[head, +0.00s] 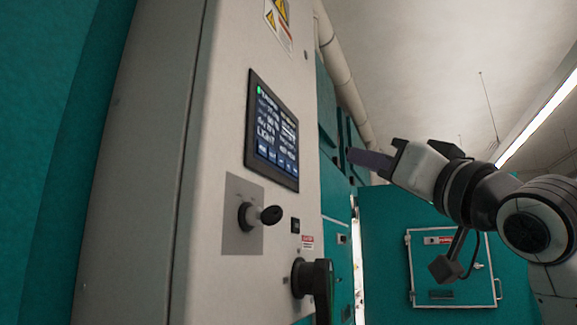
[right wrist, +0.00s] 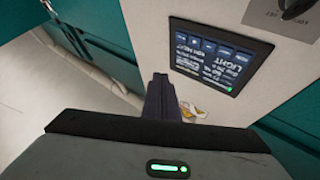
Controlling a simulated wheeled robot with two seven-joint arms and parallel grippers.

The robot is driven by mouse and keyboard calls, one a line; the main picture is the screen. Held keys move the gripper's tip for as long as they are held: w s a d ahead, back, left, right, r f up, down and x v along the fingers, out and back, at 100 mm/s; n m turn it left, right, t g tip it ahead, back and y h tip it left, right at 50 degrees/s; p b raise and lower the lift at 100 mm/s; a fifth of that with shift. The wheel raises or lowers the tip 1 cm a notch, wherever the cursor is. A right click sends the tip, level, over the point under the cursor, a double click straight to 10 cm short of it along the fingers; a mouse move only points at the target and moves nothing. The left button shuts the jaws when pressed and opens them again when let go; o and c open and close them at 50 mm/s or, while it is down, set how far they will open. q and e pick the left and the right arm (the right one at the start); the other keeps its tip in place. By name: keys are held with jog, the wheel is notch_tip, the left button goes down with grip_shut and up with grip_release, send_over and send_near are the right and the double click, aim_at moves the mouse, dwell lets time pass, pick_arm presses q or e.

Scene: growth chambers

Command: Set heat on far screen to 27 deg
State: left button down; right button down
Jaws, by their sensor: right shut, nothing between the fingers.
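A dark touch screen (head: 272,130) is set in the light grey control panel in the head view, with lines of text and a row of blue buttons along its lower edge. The word LIGHT is readable; the other text is too small to read surely. My right gripper (head: 352,156) is shut and empty, to the right of the screen and apart from it. In the right wrist view the screen (right wrist: 220,55) appears upside down, and the shut fingers (right wrist: 160,97) point toward the panel beside its edge. My left gripper is not in view.
Below the screen, a black knob (head: 270,215) and a larger dark handle (head: 322,290) stick out from the panel (head: 222,120). A teal wall with a framed hatch (head: 452,268) stands behind my right arm. The space between the gripper and screen looks free.

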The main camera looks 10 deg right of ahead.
jog(key=w+a, duration=0.4)
jog(key=a, duration=0.3)
jog(key=shift+w+p, duration=0.4)
jog(key=shift+w+a, duration=0.1)
jog(key=shift+a, duration=0.05)
dwell(1.7)
jog(key=shift+w+a, duration=0.15)
jog(key=shift+a, duration=0.1)
jog(key=shift+w+a, duration=0.15)
jog(key=shift+a, duration=0.1)
dwell(0.5)
jog(key=shift+d, duration=0.15)
dwell(0.3)
jog(key=shift+s+d, duration=0.4)
jog(key=shift+d, duration=0.1)
jog(key=shift+s+d+b, duration=0.3)
jog(key=shift+s+d, duration=0.4)
jog(key=shift+d, duration=0.35)
jog(key=shift+s+d+b, duration=0.3)
jog(key=shift+s+d, duration=0.4)
jog(key=shift+d, duration=0.3)
dwell(1.0)
